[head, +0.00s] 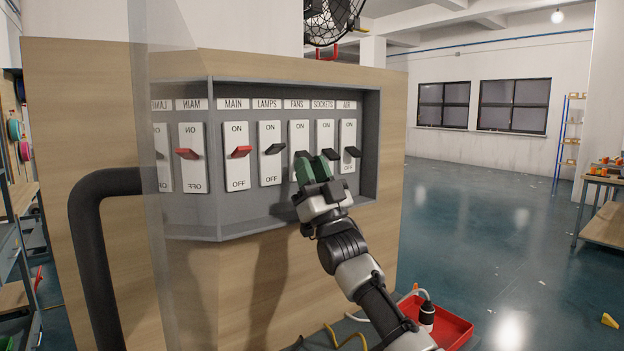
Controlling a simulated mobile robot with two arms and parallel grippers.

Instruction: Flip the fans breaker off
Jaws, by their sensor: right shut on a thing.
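A grey breaker box (290,88) on a wooden panel holds a row of labelled white switches. The FANS switch (299,131) is the middle one, with its dark lever (301,155) partly hidden by my gripper. My right gripper (314,168), with green fingers, is shut at the fans lever. The fingers cover the lower part of the FANS plate, so the lever's exact angle is hard to tell. The SOCKETS switch (325,131) is right beside the fingers. My left gripper is out of view.
The red MAIN lever (241,151) and dark LAMPS lever (275,148) are to the left, the AIR lever (352,152) to the right. A clear door (178,270) with a black handle (91,250) stands open at left, reflecting switches. A red tray (447,325) lies below right.

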